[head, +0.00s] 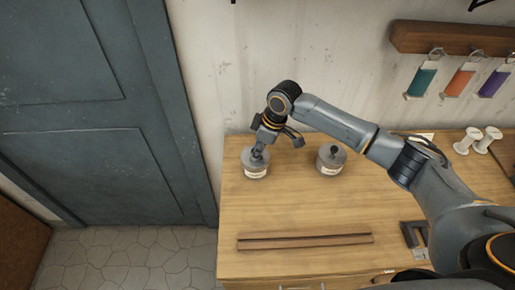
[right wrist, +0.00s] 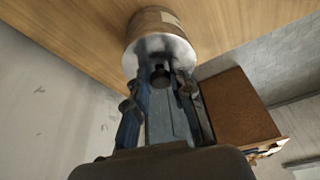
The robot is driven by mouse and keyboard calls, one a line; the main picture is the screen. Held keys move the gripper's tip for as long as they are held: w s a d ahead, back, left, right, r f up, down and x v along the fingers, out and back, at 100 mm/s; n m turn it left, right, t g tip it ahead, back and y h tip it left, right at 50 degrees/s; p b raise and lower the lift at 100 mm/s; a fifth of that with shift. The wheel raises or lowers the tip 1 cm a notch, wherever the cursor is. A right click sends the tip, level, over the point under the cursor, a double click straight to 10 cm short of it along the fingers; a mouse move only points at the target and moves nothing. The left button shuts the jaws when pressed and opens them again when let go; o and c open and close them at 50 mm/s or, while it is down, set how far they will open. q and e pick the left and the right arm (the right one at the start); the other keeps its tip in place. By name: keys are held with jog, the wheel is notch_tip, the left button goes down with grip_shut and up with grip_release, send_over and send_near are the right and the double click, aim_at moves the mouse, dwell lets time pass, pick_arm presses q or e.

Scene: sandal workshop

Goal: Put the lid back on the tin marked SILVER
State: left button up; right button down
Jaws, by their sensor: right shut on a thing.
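A grey round tin (head: 255,168) with a pale label stands at the back left of the wooden table. My right gripper (head: 259,152) reaches down onto its top and is shut on the dark knob of its lid. In the right wrist view the knob (right wrist: 160,76) sits between the fingers, with the grey lid (right wrist: 152,50) against the tin body (right wrist: 150,20). I cannot tell whether the lid is fully seated. A second grey tin (head: 331,162) with a dark knob on top stands to the right. Neither label is legible. My left gripper is not in view.
A long brown wooden strip (head: 305,241) lies near the table's front, with a dark frame-shaped piece (head: 411,236) to its right. White spools (head: 468,140) stand at the back right. Coloured tags (head: 460,82) hang from a wall rack. The table's middle is clear.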

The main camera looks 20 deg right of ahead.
jog(key=c, duration=0.6)
grip_release()
notch_tip(320, 180, up, 5)
jog(key=p, duration=0.5)
jog(key=shift+r, duration=0.1)
jog(key=shift+r+p, duration=0.85)
jog(key=shift+r, duration=0.05)
